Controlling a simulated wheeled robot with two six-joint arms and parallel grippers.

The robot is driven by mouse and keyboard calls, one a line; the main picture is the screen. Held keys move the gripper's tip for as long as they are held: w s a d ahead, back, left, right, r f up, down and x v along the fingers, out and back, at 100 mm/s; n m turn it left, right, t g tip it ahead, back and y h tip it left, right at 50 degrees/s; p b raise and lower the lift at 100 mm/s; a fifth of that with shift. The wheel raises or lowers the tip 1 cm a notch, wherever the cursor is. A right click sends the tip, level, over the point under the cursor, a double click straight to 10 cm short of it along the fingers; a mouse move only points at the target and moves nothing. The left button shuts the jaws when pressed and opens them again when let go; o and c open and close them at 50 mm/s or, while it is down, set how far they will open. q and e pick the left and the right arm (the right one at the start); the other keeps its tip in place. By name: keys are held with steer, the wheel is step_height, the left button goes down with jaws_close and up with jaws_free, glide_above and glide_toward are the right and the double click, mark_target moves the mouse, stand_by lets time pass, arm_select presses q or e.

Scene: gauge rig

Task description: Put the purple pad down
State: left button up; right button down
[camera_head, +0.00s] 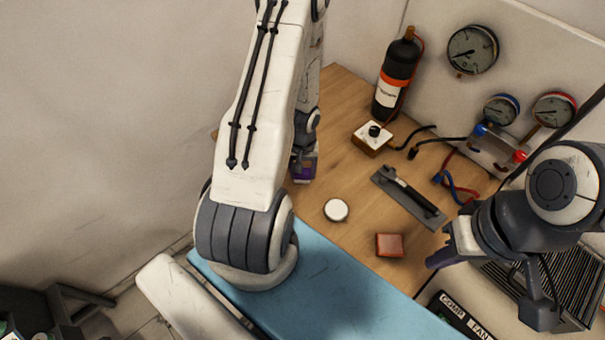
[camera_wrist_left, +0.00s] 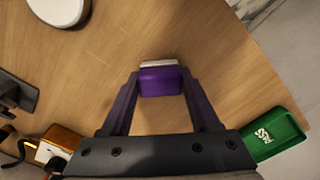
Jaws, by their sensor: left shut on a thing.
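The purple pad (camera_wrist_left: 160,81) has a pale far edge and sits between the two fingertips of my left gripper (camera_wrist_left: 161,84) in the left wrist view. My left gripper is shut on it, over the wooden table. In the head view, the left gripper (camera_head: 303,168) is mostly hidden behind my arm, and only a little purple shows there. I cannot tell whether the pad touches the table. My right gripper (camera_head: 440,257) is at the right, near the table's front right edge; its jaw opening cannot be made out.
On the table (camera_head: 345,165) stand a black bottle (camera_head: 398,75), a knobbed box (camera_head: 372,137), a round white lid (camera_head: 336,210), a reddish block (camera_head: 389,245) and a grey tray (camera_head: 395,200) with a black tool. A green box (camera_wrist_left: 273,135) lies right of the gripper. Gauges (camera_head: 472,50) and hoses are behind.

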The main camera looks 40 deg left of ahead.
arm_select(q)
steer(key=shift+f, duration=0.2)
steer(key=o, duration=1.3)
steer(key=shift+r, duration=0.1)
step_height(320, 180, up, 12)
steer(key=p, duration=1.2)
steer(key=shift+r, duration=0.2)
steer(key=shift+r, duration=0.1)
